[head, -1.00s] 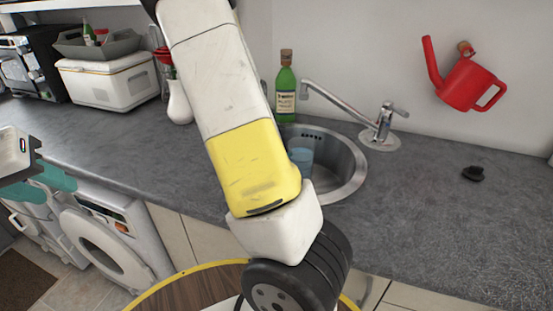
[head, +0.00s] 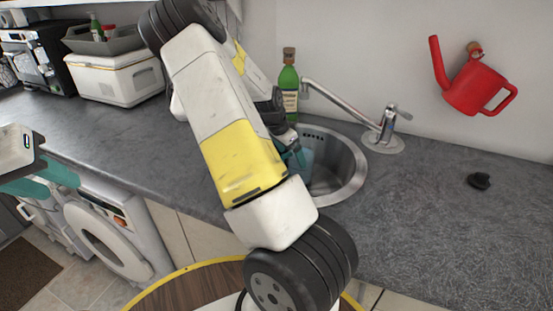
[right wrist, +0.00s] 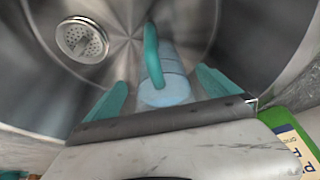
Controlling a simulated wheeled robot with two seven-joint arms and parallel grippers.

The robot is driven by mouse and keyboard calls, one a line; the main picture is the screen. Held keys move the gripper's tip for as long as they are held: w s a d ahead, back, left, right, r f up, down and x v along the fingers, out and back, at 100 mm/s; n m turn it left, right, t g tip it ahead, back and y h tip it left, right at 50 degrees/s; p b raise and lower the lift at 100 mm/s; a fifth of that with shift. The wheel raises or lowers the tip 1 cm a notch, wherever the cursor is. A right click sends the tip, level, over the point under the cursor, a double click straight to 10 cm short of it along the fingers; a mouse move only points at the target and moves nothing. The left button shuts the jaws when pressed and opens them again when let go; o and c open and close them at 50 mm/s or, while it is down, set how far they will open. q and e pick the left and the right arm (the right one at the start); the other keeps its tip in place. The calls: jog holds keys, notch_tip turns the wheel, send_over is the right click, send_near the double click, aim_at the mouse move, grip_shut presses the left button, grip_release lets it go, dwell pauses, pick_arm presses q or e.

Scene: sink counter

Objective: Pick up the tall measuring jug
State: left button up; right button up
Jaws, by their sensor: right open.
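The tall measuring jug (head: 306,158) is translucent blue and stands in the round steel sink (head: 352,168), partly hidden behind my right arm and gripper. In the right wrist view the jug (right wrist: 168,84) shows with its teal handle (right wrist: 152,55) towards the camera. My right gripper (right wrist: 161,80) is open, its two teal fingers on either side of the jug with gaps visible; I cannot tell any contact. In the head view my right gripper (head: 291,157) is partly hidden by my arm. My left gripper (head: 42,181) is at the left edge, away from the jug; its opening is unclear.
A green bottle (head: 289,87) stands behind the sink, close to my right gripper. The tap (head: 345,105) arches over the sink from the right. A red watering can (head: 475,86) is against the wall. A small black object (head: 479,181) lies on the otherwise clear right counter (head: 430,210).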

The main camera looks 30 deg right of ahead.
aim_at(309, 145)
jog(key=d+f, duration=0.2)
jog(key=d, duration=0.3)
jog(key=shift+w+d+f, duration=0.15)
jog(key=shift+w+f, duration=0.25)
jog(key=shift+c, duration=0.4)
jog(key=c, duration=1.7)
jog(key=shift+r, duration=0.15)
jog(key=shift+c, duration=0.2)
